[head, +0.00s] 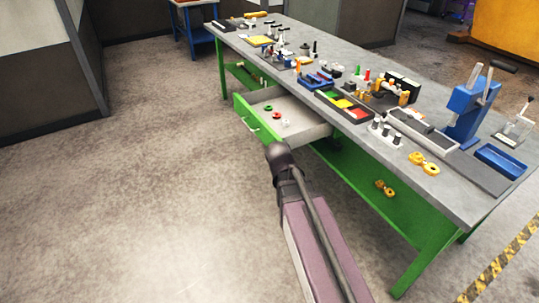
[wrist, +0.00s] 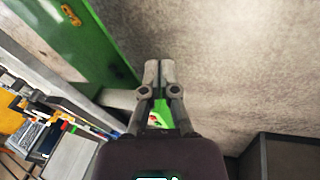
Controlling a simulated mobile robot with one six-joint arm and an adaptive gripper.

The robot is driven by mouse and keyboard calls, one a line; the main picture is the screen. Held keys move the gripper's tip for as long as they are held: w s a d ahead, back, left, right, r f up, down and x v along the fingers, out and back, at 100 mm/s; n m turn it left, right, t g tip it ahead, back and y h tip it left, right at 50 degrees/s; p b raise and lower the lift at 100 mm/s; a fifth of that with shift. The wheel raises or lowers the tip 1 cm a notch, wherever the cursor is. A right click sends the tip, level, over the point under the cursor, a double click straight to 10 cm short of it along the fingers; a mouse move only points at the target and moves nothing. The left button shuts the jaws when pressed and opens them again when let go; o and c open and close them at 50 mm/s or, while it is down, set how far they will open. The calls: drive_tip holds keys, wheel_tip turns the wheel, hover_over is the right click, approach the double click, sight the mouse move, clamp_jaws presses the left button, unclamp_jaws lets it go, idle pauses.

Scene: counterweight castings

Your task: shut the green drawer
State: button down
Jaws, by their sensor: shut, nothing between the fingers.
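The green drawer (head: 258,131) stands pulled out from under the long workbench, its green front with a pale handle facing the floor at the left. Inside its light tray lie small red, green and white pieces. My dark arm reaches up to the drawer's near side in the head view and hides part of it; the fingers cannot be made out there. In the wrist view my gripper (wrist: 151,68) is shut and empty. A green part, likely the drawer front (wrist: 164,114), shows partly behind the fingers. I cannot tell whether they touch it.
The grey workbench top (head: 335,53) is crowded with tools, trays and a blue press (head: 465,108). A green lower shelf (head: 378,203) holds a yellow part (head: 385,188). Floor left of the drawer is clear. A dark-edged partition (head: 45,70) stands at the left.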

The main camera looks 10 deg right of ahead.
drive_tip(key=w+d+f+n+t+h+b, duration=0.2)
drive_tip(key=w+f+t+h+b, duration=0.15)
drive_tip(key=w+f+b, duration=0.5)
drive_tip(key=w+a+f+n+t+b, duration=0.2)
drive_tip(key=w+a+n+t+b, duration=0.1)
drive_tip(key=w+b, duration=0.4)
drive_tip(key=w+a+f+n+t+h+b, duration=0.1)
drive_tip(key=w+a+f+n+t+b, duration=0.2)
drive_tip(key=w+b, duration=0.5)
drive_tip(key=w+a+f+n+t+b, duration=0.3)
drive_tip(key=w+t+b, duration=0.1)
drive_tip(key=w+b, duration=0.3)
drive_tip(key=shift+w+a+f+n+b, duration=0.3)
drive_tip(key=shift+a+n+b, duration=0.1)
drive_tip(key=shift+b, duration=0.85)
drive_tip(key=shift+t+h, duration=0.25)
approach(270, 142)
drive_tip(key=w, duration=0.4)
drive_tip(key=shift+w+d, duration=0.7)
drive_tip(key=shift+d, duration=0.3)
drive_tip(key=shift+w+d, duration=0.15)
drive_tip(key=shift+d, duration=0.45)
drive_tip(key=shift+w+a, duration=0.1)
